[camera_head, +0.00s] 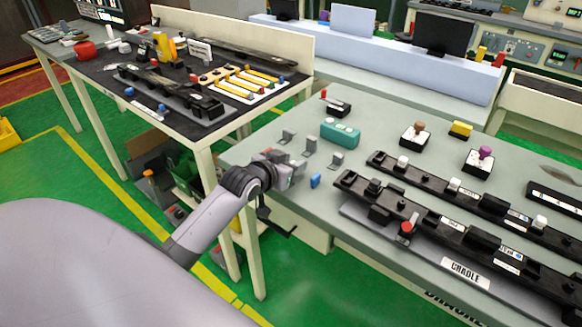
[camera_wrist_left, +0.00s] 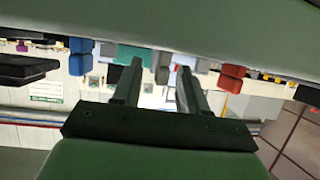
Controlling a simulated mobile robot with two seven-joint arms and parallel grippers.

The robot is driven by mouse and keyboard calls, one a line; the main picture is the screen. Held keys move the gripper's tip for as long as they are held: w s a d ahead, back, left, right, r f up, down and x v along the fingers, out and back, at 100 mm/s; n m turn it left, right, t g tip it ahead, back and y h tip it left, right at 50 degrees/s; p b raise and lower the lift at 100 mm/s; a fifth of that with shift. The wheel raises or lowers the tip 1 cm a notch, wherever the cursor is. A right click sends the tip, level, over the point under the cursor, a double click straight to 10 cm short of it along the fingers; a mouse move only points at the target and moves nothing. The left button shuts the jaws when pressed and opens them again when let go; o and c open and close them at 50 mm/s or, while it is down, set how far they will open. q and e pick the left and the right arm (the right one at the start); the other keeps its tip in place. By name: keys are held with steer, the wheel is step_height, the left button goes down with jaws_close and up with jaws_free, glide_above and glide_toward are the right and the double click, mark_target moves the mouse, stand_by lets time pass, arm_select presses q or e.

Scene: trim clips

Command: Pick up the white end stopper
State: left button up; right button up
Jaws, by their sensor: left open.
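My left gripper (camera_head: 294,172) is at the near left edge of the grey table, with its jaws apart. In the left wrist view its two dark fingers (camera_wrist_left: 159,80) stand apart with no object clearly held between them. Several small white pieces show in the head view: one on the rear black trim strip (camera_head: 402,161), one farther along it (camera_head: 454,185) and one near the right (camera_head: 541,221). I cannot tell which is the white end stopper. The gripper is well to the left of these pieces. My right gripper is not in view.
Near the gripper are grey brackets (camera_head: 310,146), a blue block (camera_head: 315,180) and a teal block (camera_head: 340,132). The front black trim strip (camera_head: 440,222) lies on a cradle (camera_head: 465,272). Another dark-topped table (camera_head: 125,75) stands at the left.

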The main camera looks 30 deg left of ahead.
arm_select(q)
jaws_close()
steer(key=shift+r, duration=0.1)
